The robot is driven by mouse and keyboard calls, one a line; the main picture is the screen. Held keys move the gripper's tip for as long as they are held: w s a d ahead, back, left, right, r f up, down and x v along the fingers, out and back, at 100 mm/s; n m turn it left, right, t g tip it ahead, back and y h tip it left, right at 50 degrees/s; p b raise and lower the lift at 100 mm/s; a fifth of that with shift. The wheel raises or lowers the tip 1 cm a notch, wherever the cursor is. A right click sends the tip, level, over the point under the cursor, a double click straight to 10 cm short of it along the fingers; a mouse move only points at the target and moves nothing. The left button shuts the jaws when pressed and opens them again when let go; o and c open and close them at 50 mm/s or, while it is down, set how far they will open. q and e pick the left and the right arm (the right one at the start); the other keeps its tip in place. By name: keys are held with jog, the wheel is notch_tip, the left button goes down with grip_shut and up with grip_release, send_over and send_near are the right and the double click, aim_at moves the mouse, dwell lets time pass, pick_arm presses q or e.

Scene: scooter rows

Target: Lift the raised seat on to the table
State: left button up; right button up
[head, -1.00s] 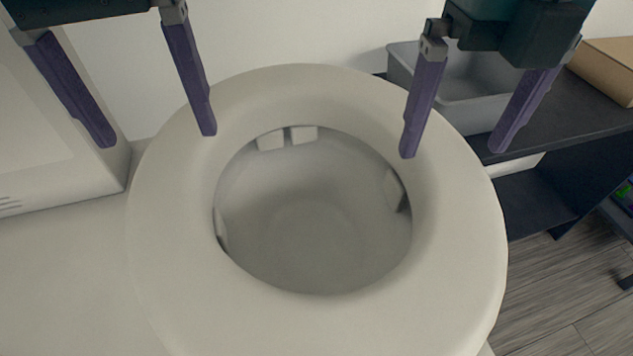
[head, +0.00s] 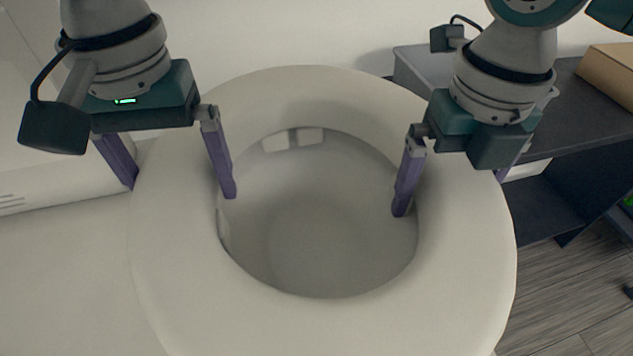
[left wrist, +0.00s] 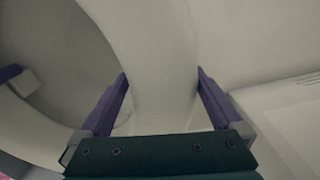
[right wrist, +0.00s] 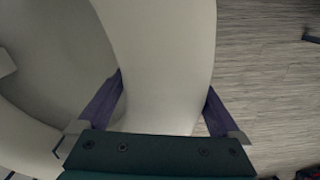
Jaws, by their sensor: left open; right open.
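The raised seat (head: 325,85) is a thick cream ring with a wide hole, seen from above in the head view. My left gripper (head: 182,190) is open with its purple fingers astride the left side of the ring, one inside the hole and one outside. In the left wrist view the ring wall (left wrist: 160,65) lies between the fingers. My right gripper (head: 450,195) is open astride the right side, its inner finger in the hole and its outer finger mostly hidden. The right wrist view shows the ring (right wrist: 160,60) between the fingers. The table (head: 565,140) appears to be the dark one at right.
A grey bin (head: 420,70) and a cardboard box (head: 610,75) stand on the dark table. A white cabinet-like unit (head: 50,190) is at the left, close to my left gripper. Wood-look floor (head: 570,290) shows at lower right.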

pick_arm(q)
jog(key=shift+f, duration=0.9)
pick_arm(e)
jog(key=shift+f, duration=0.9)
pick_arm(q)
grip_shut()
pick_arm(e)
grip_shut()
pick_arm(q)
jog(key=shift+r, duration=0.1)
pick_arm(e)
jog(key=shift+r, duration=0.1)
